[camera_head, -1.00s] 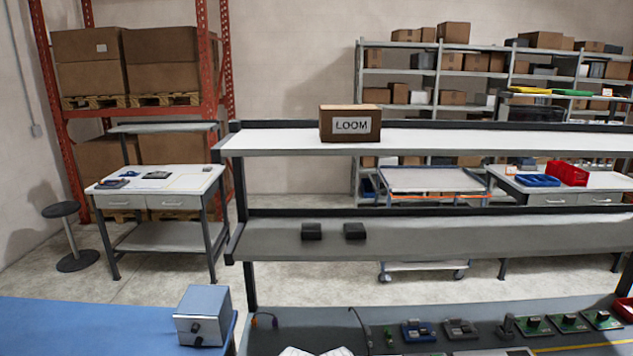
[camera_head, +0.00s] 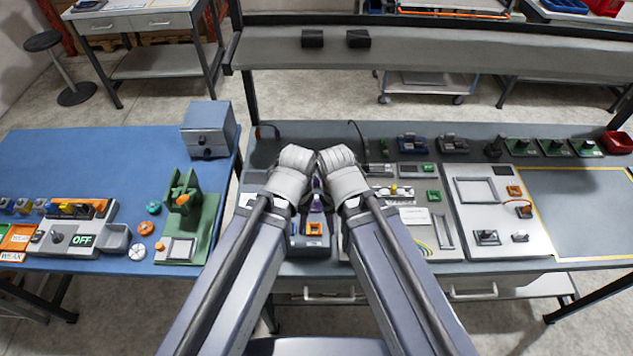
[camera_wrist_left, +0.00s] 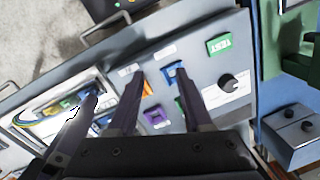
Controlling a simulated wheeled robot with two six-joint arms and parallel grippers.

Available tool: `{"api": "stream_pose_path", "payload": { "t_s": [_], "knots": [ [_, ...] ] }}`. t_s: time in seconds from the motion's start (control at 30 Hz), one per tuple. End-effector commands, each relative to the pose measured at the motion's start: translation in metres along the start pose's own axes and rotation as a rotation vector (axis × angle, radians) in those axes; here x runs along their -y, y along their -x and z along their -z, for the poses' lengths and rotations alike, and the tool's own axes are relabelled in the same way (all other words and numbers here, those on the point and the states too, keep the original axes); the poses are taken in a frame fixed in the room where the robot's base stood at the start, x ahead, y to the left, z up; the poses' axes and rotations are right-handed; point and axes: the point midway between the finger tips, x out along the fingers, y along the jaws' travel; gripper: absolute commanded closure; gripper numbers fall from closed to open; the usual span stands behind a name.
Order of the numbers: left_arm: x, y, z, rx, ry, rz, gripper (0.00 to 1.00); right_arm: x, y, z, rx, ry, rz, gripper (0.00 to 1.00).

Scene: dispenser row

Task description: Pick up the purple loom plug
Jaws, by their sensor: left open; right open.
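A small purple piece (camera_wrist_left: 155,116) sits on the grey panel (camera_wrist_left: 197,50) in the left wrist view, below an orange piece (camera_wrist_left: 147,88). I cannot tell whether it is a plug or a socket. A bit of purple (camera_head: 317,204) shows between my wrists in the head view. My left gripper (camera_wrist_left: 160,74) is open over the panel, its fingers on either side of the orange piece; no object shows held. In the head view my left gripper (camera_head: 305,190) and right gripper (camera_head: 330,192) are close together, open, their fingertips mostly hidden.
A blue-grey box (camera_head: 208,130) and green fixture (camera_head: 190,215) stand on the blue table (camera_head: 90,165) to the left.

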Motion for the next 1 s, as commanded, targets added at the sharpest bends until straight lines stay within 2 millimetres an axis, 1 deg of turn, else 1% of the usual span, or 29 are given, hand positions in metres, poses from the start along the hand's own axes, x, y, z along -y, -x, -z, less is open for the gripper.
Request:
{"api": "stream_pose_path", "payload": {
  "t_s": [0.13,0.17,0.23,0.37,0.4,0.43,0.57,0.67,0.7,0.8,0.9,1.0],
  "knots": [
    [0.000,0.000,0.000,0.000,0.000,0.000,0.50,0.000,0.000,0.000,0.000,0.000,0.000,0.50],
    [0.000,0.000,0.000,0.000,0.000,0.000,0.48,0.000,0.000,0.000,0.000,0.000,0.000,0.50],
    [0.000,-0.002,0.000,0.000,0.000,0.000,0.40,0.000,-0.002,0.000,0.000,0.000,0.000,0.50],
    [-0.002,-0.017,0.001,0.000,-0.003,0.000,0.40,0.002,-0.017,0.001,0.000,0.003,-0.001,0.50],
    [-0.004,-0.016,0.009,-0.005,0.000,-0.003,0.40,-0.002,-0.017,0.001,0.000,-0.001,-0.006,0.50],
    [-0.008,-0.006,0.027,-0.021,0.011,-0.014,0.40,-0.012,-0.009,0.000,0.002,-0.015,-0.021,0.50],
    [-0.005,0.003,0.074,-0.024,0.105,-0.034,0.40,-0.007,-0.001,0.000,0.001,-0.007,-0.013,0.50],
    [-0.004,0.011,0.114,-0.031,0.183,-0.054,0.40,-0.005,0.005,0.000,0.001,-0.006,-0.009,0.50],
    [-0.003,0.014,0.129,-0.033,0.215,-0.062,0.40,-0.005,0.007,-0.001,0.001,-0.006,-0.008,0.50],
    [0.000,0.021,0.165,-0.037,0.292,-0.081,0.40,-0.003,0.012,-0.001,0.000,-0.005,-0.004,0.50],
    [0.001,0.025,0.188,-0.038,0.346,-0.096,0.40,-0.002,0.015,-0.001,0.000,-0.004,-0.001,0.50],
    [0.002,0.026,0.198,-0.039,0.373,-0.103,0.40,-0.002,0.016,-0.001,0.000,-0.004,0.000,0.50]
  ]
}}
